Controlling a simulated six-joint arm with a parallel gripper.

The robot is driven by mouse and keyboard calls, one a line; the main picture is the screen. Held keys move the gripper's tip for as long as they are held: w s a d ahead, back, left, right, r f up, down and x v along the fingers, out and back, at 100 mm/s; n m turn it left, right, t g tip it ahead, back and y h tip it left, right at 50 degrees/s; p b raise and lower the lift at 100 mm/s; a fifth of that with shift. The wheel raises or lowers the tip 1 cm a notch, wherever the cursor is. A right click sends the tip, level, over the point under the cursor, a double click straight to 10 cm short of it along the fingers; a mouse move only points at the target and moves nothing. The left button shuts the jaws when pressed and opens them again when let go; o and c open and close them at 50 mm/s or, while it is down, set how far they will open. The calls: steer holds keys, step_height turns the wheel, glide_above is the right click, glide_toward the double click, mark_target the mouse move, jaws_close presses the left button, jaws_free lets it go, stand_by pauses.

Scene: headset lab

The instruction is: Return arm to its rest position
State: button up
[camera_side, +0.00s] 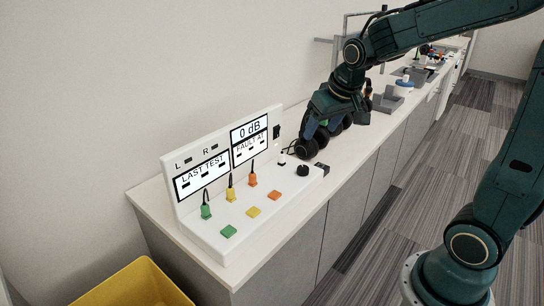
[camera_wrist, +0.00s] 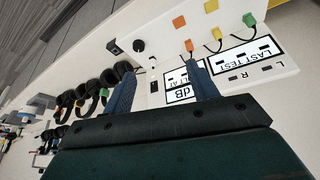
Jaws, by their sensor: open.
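My gripper (camera_side: 312,128) hangs from my dark green arm over the counter, near the far right end of the white test panel. In the wrist view my gripper (camera_wrist: 160,72) has its two blue fingers spread apart, with nothing between them but the panel and counter beyond. The white test panel (camera_side: 212,236) stands on the near end of the counter, with screens reading "LAST TEST", "0 dB" and "FAULT AT". Black headsets (camera_wrist: 88,95) lie in a row beside the fingers in the wrist view. In the side view my gripper partly hides them.
The panel carries green (camera_side: 229,231), yellow (camera_side: 253,212) and orange (camera_side: 275,195) buttons, and matching corded plugs. A black knob (camera_side: 302,170) sits at its right. A yellow bin (camera_side: 135,285) is at the lower left. Grey holders (camera_side: 387,101) stand farther along the counter. The wall runs behind.

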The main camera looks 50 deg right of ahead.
steer(key=s+a+r+n, duration=0.1)
steer(key=s+a, duration=0.3)
steer(key=s, duration=0.5)
steer(key=s+a+r+n+y, duration=0.1)
steer(key=s+a+r+n, duration=0.1)
steer(key=s+a, duration=0.3)
steer(key=s, duration=0.3)
steer(key=shift+s+r+t+y, duration=0.3)
steer(key=shift+s+r+t, duration=0.1)
